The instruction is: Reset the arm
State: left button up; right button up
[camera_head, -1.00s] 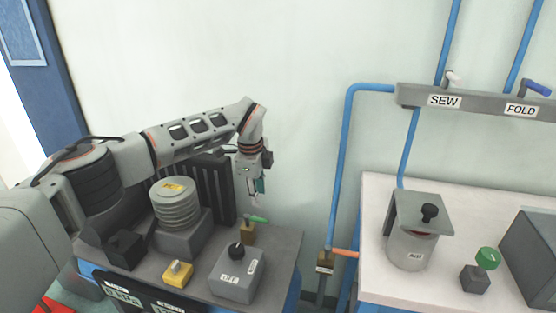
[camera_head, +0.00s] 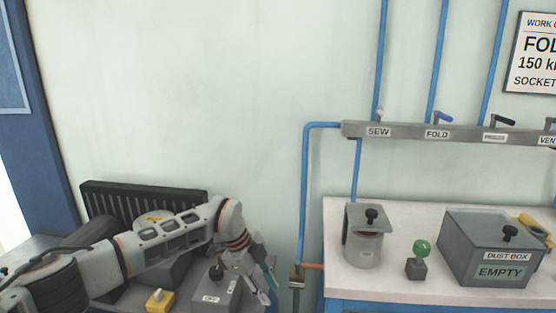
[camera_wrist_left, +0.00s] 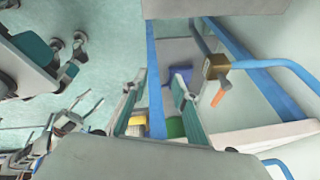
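My left arm comes in from the left in the head view and reaches over the grey machine bench. My left gripper (camera_head: 262,282) hangs at the bench's right end, near the grey OFF switch box (camera_head: 212,291). In the left wrist view its two teal-padded fingers (camera_wrist_left: 160,105) stand apart with nothing between them. My right gripper is not in the head view.
A white table (camera_head: 335,225) on the right carries a lidded grey canister (camera_head: 363,247), a green-knobbed block (camera_head: 416,267) and a grey dust box (camera_head: 487,253) marked EMPTY. Blue pipes (camera_head: 305,190) and a labelled valve rail (camera_head: 400,131) run along the wall. A yellow switch (camera_head: 160,300) sits on the bench.

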pick_arm(q)
jog(key=s+d+m+g+h+p, duration=0.1)
jog(key=s+d+m+g+h, duration=0.15)
jog(key=s+d+h, duration=0.9)
jog(key=s+d+r+n+t+h+p, duration=0.1)
jog(key=s+d+r+n+t+h, duration=0.25)
jog(key=s+d+r, duration=0.3)
jog(key=a+f+n+t+y+p, duration=0.1)
jog(key=a+f+n+t+y, duration=0.5)
jog(key=a, duration=0.4)
jog(key=a+f+n+t+y+p, duration=0.1)
jog(key=a+f+n+t+y, duration=0.4)
jog(key=a+n+t, duration=0.4)
jog(key=s+a+f+n+g+y, duration=0.2)
jog(key=s+a+f+g+y, duration=0.3)
jog(key=s+a+f, duration=0.7)
jog(key=s+a+y, duration=0.1)
jog(key=s+a, duration=0.3)
jog(key=shift+s+f+g+p, duration=0.2)
jog(key=shift+f+g+p, duration=0.1)
jog(key=shift+g+p, duration=0.1)
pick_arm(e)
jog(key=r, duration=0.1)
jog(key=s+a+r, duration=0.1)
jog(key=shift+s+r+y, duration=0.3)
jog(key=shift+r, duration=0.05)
